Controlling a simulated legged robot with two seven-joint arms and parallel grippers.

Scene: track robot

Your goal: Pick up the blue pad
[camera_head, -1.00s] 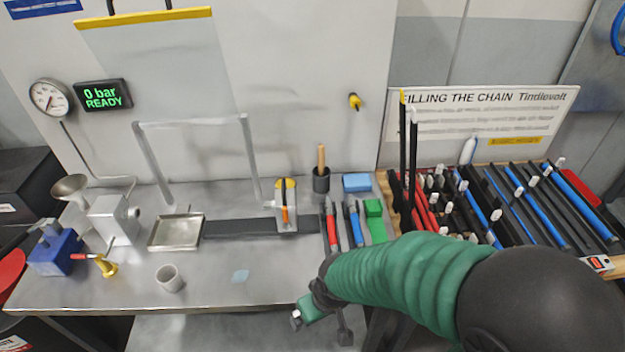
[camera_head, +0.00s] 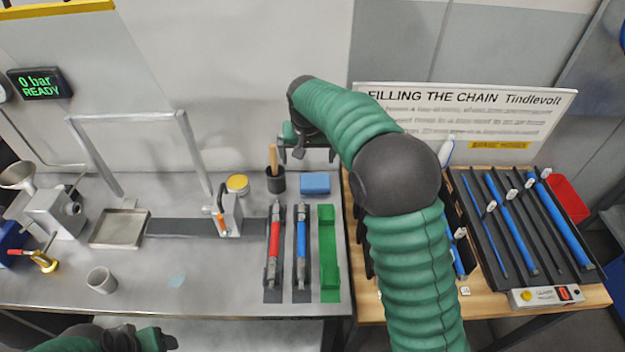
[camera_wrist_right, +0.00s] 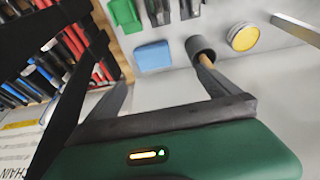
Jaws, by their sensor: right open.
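The blue pad (camera_head: 315,183) is a small light-blue block lying at the back right of the steel bench. It also shows in the right wrist view (camera_wrist_right: 153,56), in full and untouched. My right gripper (camera_head: 307,156) is open and empty, above and behind the pad with its fingers pointing down. In the right wrist view the two dark fingers (camera_wrist_right: 163,82) are spread apart, with the pad beyond the gap between them. My left gripper (camera_head: 153,339) is only partly seen at the bottom left edge, far from the pad; its jaws are unclear.
A dark cup with a wooden handle (camera_head: 275,180) stands close left of the pad. A yellow-lidded tin (camera_head: 237,184) is farther left. The sign (camera_head: 460,115) and tube rack (camera_head: 525,225) are to the right.

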